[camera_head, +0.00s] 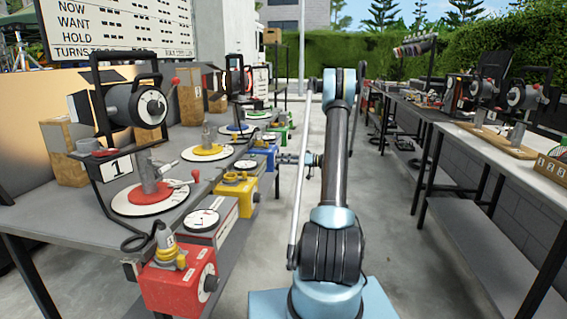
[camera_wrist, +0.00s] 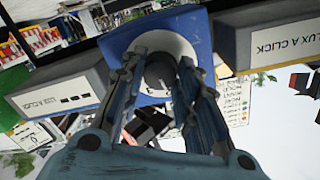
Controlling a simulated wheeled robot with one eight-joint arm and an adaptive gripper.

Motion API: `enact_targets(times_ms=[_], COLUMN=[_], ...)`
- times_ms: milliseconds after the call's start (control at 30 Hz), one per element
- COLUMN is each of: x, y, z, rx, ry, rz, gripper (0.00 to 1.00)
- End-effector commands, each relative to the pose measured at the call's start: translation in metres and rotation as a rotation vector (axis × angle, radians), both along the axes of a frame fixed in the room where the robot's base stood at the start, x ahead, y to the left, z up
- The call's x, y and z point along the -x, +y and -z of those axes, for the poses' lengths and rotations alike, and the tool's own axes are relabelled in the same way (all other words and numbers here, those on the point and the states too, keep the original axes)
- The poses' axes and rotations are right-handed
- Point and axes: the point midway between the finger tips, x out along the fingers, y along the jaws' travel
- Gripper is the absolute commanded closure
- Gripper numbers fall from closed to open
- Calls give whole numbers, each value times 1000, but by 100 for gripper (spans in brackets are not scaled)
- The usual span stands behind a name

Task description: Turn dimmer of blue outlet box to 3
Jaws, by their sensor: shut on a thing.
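The blue outlet box (camera_head: 262,156) hangs at the table's edge beyond the yellow box in the head view. In the wrist view its blue face (camera_wrist: 205,40) fills the top middle, with a white dial disc (camera_wrist: 160,42) and a dark grey dimmer knob (camera_wrist: 158,74). My gripper (camera_wrist: 158,66) has one finger on each side of the knob and is shut on it. In the head view my gripper (camera_head: 286,159) reaches left to the box and looks small. The fingers cover part of the dial, and its setting cannot be read.
A yellow box (camera_head: 236,190) and a red box (camera_head: 180,287) hang nearer along the same table edge. Lamps on round dials stand on that table. Grey boxes marked "LUX A CLICK" (camera_wrist: 268,38) flank the blue box. The floor aisle (camera_head: 385,230) is clear.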

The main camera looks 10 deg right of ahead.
Motion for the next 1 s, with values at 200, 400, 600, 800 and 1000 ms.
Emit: enact_targets(times_ms=[200,400,600,800,1000], x=[-2,-2,-3,-4,-4], y=[1,1,0,0,0], z=[0,0,0,0,0], rx=[-63,-121,-176,-219,-248], ry=[196,375,541,674,761], rz=[1,1,2,2,3], gripper=[94,94,94,94,94])
